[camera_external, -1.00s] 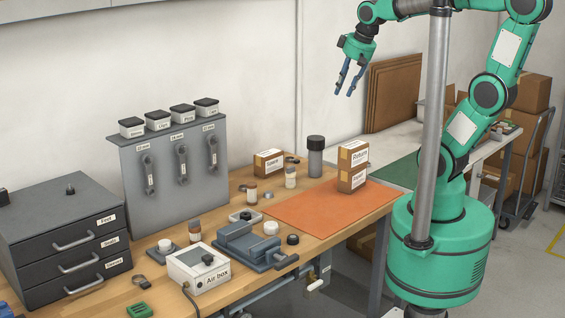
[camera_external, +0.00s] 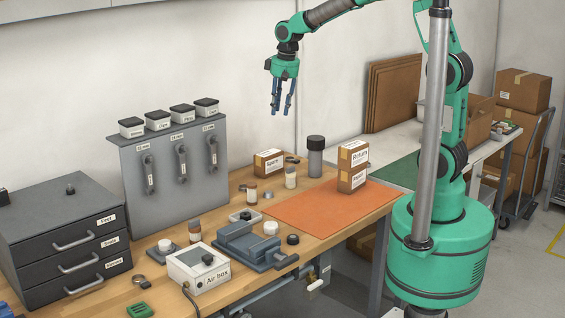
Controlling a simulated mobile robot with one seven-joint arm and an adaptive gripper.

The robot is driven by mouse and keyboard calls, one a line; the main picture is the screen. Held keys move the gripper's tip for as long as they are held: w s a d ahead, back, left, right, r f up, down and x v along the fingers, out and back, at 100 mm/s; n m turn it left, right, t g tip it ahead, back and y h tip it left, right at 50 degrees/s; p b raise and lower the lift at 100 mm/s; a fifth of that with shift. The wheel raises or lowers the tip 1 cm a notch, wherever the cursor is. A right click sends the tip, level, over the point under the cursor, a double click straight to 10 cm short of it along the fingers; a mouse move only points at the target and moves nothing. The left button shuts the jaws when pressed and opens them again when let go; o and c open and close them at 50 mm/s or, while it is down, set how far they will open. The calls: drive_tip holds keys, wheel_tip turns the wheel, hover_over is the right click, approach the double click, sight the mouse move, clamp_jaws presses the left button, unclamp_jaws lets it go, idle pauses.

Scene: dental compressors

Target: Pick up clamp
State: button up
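My gripper (camera_external: 282,110) hangs high above the back of the workbench, pointing down. Its two blue fingers are apart with nothing between them. A dark ring-shaped piece with a tab, which looks like a clamp (camera_external: 139,280), lies at the front left of the bench, by the drawer cabinet. A similar dark ring (camera_external: 293,159) lies at the back beside the Spare box, below my gripper and partly hidden by the box. I cannot tell which of them is meant.
The wooden bench (camera_external: 330,238) also bears a blue-grey vise (camera_external: 247,245), an Air box (camera_external: 197,268), small bottles, a dark cylinder (camera_external: 315,157), a Spare box (camera_external: 268,163) and Return boxes (camera_external: 352,166). A tool panel (camera_external: 135,185) stands at the back left.

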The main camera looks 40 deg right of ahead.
drive_tip(key=w+a+f+g, duration=0.1)
drive_tip(key=w+a+f, duration=0.2)
drive_tip(key=w+f, duration=0.2)
drive_tip(key=w+a+f, duration=0.3)
drive_tip(key=w+f, duration=0.3)
drive_tip(key=f, duration=0.6)
drive_tip(key=shift+a+g, duration=0.15)
drive_tip(key=shift+g, duration=0.25)
drive_tip(key=shift+w+f, duration=0.1)
drive_tip(key=shift+f, duration=0.05)
drive_tip(key=shift+f+b, duration=0.75)
drive_tip(key=shift+f, duration=3.5)
drive_tip(key=shift+w+d+f+b, duration=0.1)
drive_tip(key=shift+f+b, duration=0.15)
drive_tip(key=shift+f, duration=0.6)
drive_tip(key=shift+d+f+b, duration=0.15)
drive_tip(key=shift+f+b, duration=0.1)
drive_tip(key=shift+f, duration=0.65)
drive_tip(key=shift+w+d+f+b, duration=0.1)
drive_tip(key=shift+f+b, duration=0.15)
drive_tip(key=shift+f, duration=0.6)
